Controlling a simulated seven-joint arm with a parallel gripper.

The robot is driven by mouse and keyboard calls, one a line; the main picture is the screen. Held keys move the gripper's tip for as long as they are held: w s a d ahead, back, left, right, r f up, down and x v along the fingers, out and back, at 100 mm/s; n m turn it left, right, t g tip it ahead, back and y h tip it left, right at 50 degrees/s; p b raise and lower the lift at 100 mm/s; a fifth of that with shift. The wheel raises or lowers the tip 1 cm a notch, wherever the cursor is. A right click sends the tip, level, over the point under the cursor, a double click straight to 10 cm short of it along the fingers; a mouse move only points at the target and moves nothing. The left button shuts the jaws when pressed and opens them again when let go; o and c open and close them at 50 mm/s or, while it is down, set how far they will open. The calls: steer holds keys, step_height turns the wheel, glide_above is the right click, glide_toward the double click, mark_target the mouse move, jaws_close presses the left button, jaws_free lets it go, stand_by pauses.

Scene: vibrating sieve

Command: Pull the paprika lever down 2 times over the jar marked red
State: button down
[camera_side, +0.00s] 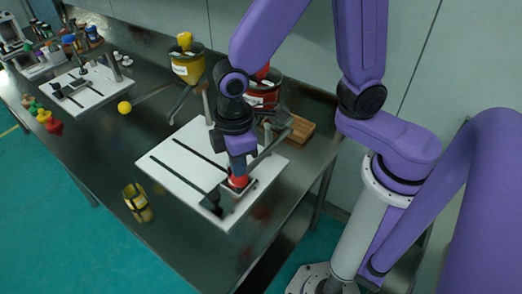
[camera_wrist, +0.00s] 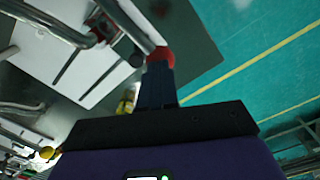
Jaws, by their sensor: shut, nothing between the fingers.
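A red hopper (camera_side: 265,92), apparently the paprika one, stands at the back of the white board (camera_side: 185,160). A grey lever arm (camera_side: 268,147) reaches forward from its side. A red knob (camera_side: 238,182) shows right below my gripper (camera_side: 239,172); the wrist view shows the knob (camera_wrist: 162,53) at the fingertips (camera_wrist: 158,66). My fingers are shut with nothing between them and seem to touch the knob or nearly so. A small square holder shows beneath the knob at the board's front right; I cannot make out a jar marked red there.
A yellow hopper (camera_side: 187,66) stands left, its lever ending in a yellow knob (camera_side: 124,107). A yellow-banded jar (camera_side: 137,201) stands at the front table edge. A dark holder (camera_side: 213,203) sits on the board's front. A wooden block (camera_side: 300,129) lies behind right.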

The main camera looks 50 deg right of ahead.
steer(key=shift+f, duration=2.1)
steer(key=shift+r, duration=4.8)
steer(key=shift+f, duration=1.7)
steer(key=shift+f, duration=0.1)
